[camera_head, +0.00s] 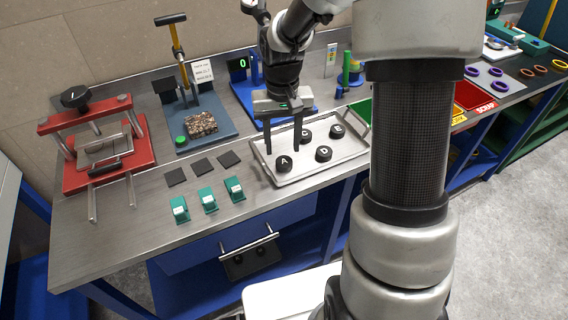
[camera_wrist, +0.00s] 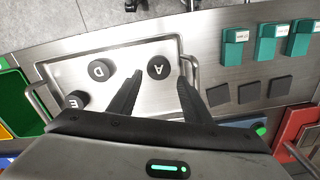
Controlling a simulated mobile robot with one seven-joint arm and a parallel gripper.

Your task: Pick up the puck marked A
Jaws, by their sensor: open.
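The puck marked A (camera_head: 284,163) is black with a white letter and lies at the left end of a metal tray (camera_head: 307,177). In the wrist view puck A (camera_wrist: 158,68) shows just beyond and between my two fingertips. My gripper (camera_head: 283,148) is open and empty, above the tray close to puck A; I cannot tell the exact height. Puck D (camera_head: 323,154) lies to the right of A on the same tray. Puck E (camera_head: 337,131) and another puck (camera_head: 306,134), its letter probably C, lie farther back on it.
Dark square pads (camera_head: 202,166) and several green clips (camera_head: 208,200) lie left of the tray. A red press (camera_head: 100,150) stands at the far left. A blue stand with a granular block (camera_head: 202,123) is behind. The tray has raised handles.

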